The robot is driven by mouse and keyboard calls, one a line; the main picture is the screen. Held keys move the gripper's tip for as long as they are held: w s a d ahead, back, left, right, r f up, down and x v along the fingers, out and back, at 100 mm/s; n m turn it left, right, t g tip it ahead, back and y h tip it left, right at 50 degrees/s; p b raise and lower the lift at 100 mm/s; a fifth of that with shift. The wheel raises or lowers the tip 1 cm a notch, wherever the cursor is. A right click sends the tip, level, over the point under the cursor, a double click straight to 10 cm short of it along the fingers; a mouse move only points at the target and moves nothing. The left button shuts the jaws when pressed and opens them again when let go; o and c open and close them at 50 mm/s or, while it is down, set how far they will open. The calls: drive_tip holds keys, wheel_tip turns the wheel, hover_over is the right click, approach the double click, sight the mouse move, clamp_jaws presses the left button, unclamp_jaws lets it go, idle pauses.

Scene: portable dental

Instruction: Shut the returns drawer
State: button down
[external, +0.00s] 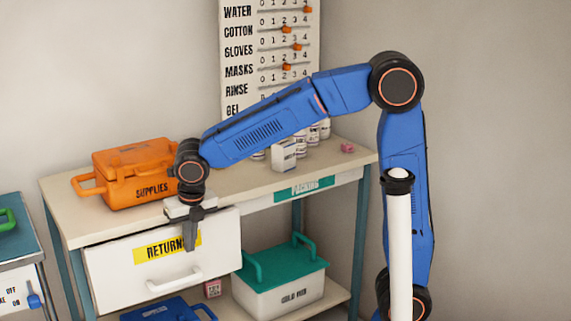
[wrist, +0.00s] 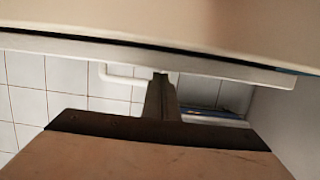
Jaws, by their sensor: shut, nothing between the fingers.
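The returns drawer (external: 115,275) has a white front with a yellow "RETURN…" label and a white bar handle (external: 174,281). It sits under the left part of the bench top. In the wrist view the drawer front's top edge (wrist: 225,70) runs across the picture, with a narrow dark gap between it and the bench top. The handle also shows there (wrist: 122,79). My gripper (external: 190,247) is shut and empty, pointing down in front of the drawer front, over the label's right end. Its fingers show in the wrist view (wrist: 161,82). I cannot tell whether they touch the drawer.
An orange supplies case (external: 135,185) stands on the bench top (external: 240,187) above the drawer. A "PACKING" drawer (external: 338,183) is to the right. A white box with a green lid (external: 280,290) and a blue case (external: 165,311) are below. A side table (external: 18,265) stands at left.

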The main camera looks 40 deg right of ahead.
drive_tip(key=s+r, duration=0.5)
drive_tip(key=r, duration=0.4)
drive_tip(key=shift+s, duration=0.35)
drive_tip(key=c, duration=2.4)
unclamp_jaws()
drive_tip(key=shift+r, duration=0.15)
drive_tip(key=o, duration=0.5)
drive_tip(key=shift+s, duration=0.15)
drive_tip(key=shift+o, duration=0.9)
drive_tip(key=s+f+n+t+h, duration=0.2)
drive_tip(key=s+f+n+h, duration=0.1)
drive_tip(key=f, duration=0.5)
drive_tip(key=shift+d+n, duration=0.4)
drive_tip(key=n+t+y, duration=0.3)
drive_tip(key=n+t, duration=0.8)
drive_tip(key=n, duration=0.3)
approach(185, 278)
drive_tip(key=w, duration=0.3)
drive_tip(key=w+f, duration=0.1)
drive_tip(key=w, duration=0.3)
drive_tip(key=w+f, duration=0.1)
drive_tip(key=w, duration=0.2)
drive_tip(key=shift+w+f, duration=0.1)
drive_tip(key=shift+w, duration=0.2)
